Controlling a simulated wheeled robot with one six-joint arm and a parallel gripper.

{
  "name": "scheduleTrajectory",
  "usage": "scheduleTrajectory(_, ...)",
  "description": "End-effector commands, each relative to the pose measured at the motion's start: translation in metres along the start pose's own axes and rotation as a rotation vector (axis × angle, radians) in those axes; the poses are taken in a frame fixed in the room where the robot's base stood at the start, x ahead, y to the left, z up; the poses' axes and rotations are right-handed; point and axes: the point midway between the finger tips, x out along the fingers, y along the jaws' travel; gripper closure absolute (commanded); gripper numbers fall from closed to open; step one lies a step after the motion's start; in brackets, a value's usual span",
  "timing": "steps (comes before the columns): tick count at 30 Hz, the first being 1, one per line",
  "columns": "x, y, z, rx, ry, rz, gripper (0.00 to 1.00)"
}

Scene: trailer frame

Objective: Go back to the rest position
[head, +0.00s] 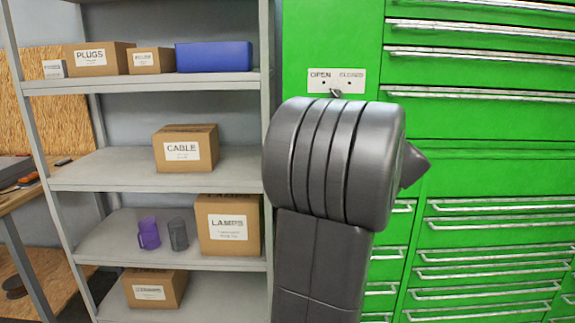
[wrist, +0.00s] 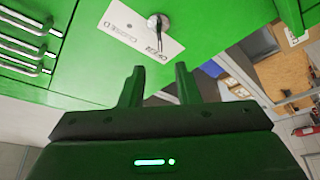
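My gripper (wrist: 158,85) shows in the wrist view with its two fingers apart and nothing between them. Beyond the fingertips is a white label plate (wrist: 125,30) marked OPEN and CLOSED, with a round metal lock and key (wrist: 158,24) at one end. In the head view my grey arm stands in front of the green cabinet (head: 460,160) and hides my gripper. The label plate (head: 350,82) shows just above the arm, with a small dark key or lever (head: 335,93) at its lower edge.
A grey shelf unit (head: 110,172) stands to the left. It holds a CABLE box (head: 185,149), a LAMPS box (head: 229,224), a blue case (head: 214,56) and two mugs (head: 149,233). A wooden workbench (head: 18,198) is at the far left. The cabinet has several drawers with long handles.

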Motion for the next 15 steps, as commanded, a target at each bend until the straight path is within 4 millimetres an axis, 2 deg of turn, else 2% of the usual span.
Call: scheduleTrajectory(15,0.104,0.001,-0.001,0.001,0.003,-0.002,0.71)
